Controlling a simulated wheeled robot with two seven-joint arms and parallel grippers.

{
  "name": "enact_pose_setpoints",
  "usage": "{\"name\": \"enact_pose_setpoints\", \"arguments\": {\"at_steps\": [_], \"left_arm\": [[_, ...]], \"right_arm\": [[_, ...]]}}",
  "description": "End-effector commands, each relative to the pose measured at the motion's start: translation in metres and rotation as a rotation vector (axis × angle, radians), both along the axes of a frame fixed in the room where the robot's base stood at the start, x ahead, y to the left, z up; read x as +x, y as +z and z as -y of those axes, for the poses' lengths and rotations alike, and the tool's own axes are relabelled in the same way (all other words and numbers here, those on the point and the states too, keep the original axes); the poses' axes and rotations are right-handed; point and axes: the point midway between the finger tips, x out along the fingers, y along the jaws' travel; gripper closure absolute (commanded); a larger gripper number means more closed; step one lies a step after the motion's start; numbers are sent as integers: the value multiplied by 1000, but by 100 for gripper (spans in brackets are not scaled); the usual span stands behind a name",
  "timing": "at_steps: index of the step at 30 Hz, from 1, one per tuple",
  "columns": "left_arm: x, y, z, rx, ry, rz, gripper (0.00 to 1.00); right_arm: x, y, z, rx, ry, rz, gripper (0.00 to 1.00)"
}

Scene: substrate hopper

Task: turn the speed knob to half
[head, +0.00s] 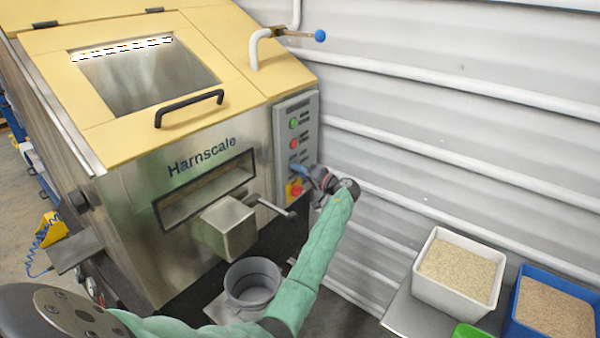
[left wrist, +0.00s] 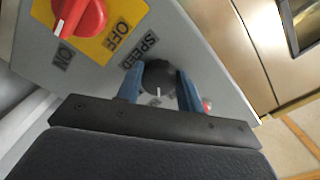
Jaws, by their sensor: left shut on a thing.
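The speed knob (left wrist: 158,84) is a round black knob with a white pointer line, beside the label SPEED on the grey control panel (head: 308,128). In the left wrist view its line points toward the bottom of the picture. My left gripper (left wrist: 157,88) is shut on the knob, with one blue finger on each side of it. In the head view the left gripper (head: 302,169) is at the lower part of the panel and hides the knob. I cannot read a half mark on the dial. My right gripper is not in view.
A red switch (left wrist: 80,14) on a yellow plate, marked ON and OFF, sits close to the knob. Green and red buttons (head: 294,124) are above it. A crank handle (head: 288,213) sticks out left of my gripper. A grey bucket (head: 253,283) stands below.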

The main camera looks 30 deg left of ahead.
Motion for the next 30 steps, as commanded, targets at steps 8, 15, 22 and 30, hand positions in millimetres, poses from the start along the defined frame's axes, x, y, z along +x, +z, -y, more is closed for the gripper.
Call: {"name": "enact_pose_setpoints", "arguments": {"at_steps": [8, 15, 22, 30], "left_arm": [[1, 1, 0, 1, -2, 2, 41], [0, -1, 6, 0, -2, 1, 41], [-2, -2, 39, -1, -3, 3, 41], [-4, 0, 72, 1, -2, 2, 41]], "right_arm": [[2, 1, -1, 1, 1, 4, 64], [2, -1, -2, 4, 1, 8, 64], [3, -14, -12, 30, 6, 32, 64], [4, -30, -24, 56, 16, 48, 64]]}}
